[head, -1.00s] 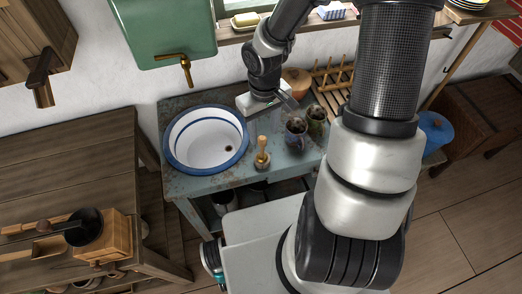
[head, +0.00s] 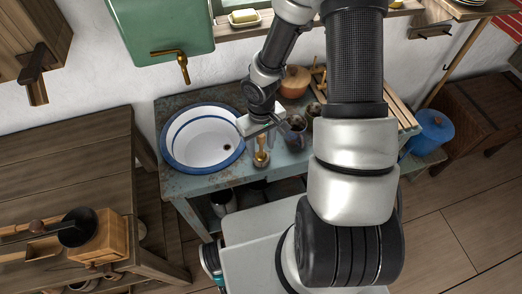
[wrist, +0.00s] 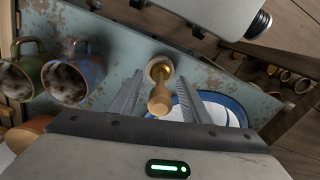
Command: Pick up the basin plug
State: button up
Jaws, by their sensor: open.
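The basin plug (head: 261,158), as I take it, has a turned wooden handle, a brass-coloured neck and a small pale round base. It stands upright on the worn blue-grey washstand (head: 200,183), right of the basin (head: 208,162). In the wrist view the plug (wrist: 160,102) shows between my two ridged fingers, handle towards me. My gripper (head: 272,126) is open and empty, just above and behind the plug in the head view. In the wrist view my gripper (wrist: 160,79) has a finger on either side of the handle, with gaps; no contact is visible.
A brass tap (head: 182,66) hangs above the basin.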

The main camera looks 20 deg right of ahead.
jog(key=c, duration=1)
